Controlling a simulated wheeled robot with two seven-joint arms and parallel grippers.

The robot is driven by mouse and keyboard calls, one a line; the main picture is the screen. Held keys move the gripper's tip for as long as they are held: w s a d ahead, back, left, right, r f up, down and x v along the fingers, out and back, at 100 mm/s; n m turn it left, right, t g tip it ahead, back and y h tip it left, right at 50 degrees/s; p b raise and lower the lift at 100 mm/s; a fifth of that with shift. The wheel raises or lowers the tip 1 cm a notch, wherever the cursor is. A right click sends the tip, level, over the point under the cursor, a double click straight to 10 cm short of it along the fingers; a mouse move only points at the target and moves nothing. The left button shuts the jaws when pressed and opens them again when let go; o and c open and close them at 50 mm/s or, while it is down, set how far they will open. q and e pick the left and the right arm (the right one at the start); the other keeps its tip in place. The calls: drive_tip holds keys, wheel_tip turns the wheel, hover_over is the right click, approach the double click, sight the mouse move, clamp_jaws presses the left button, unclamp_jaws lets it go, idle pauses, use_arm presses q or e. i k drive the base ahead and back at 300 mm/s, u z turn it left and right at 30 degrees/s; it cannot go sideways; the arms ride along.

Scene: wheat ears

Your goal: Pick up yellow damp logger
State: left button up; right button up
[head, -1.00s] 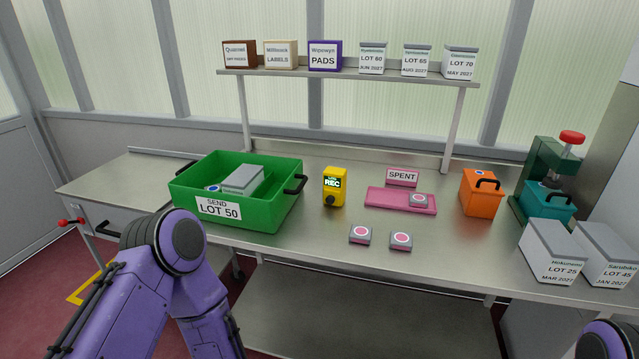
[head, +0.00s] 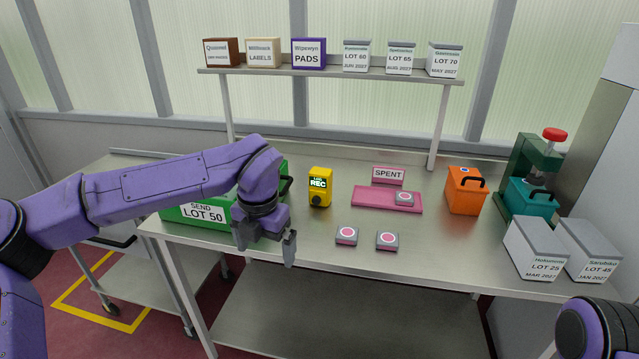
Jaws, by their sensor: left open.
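The yellow damp logger (head: 320,188) stands upright on the steel bench, its screen reading REC and a dark round knob below. My left gripper (head: 267,250) is open and empty, at the bench's front edge, to the left of the logger and nearer to me, apart from it. My left arm covers most of the green crate. Of my right arm, only a purple part shows at the bottom right; its gripper is out of view.
The green crate (head: 180,214) labelled LOT 50 is left of the logger. Two small pads (head: 346,235) lie in front. A pink SPENT tray (head: 372,203), an orange box (head: 463,192), a green press (head: 532,165) and grey lot boxes (head: 535,250) stand to the right.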

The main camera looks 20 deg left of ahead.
sight(321, 178)
drive_tip(key=i, duration=1.4)
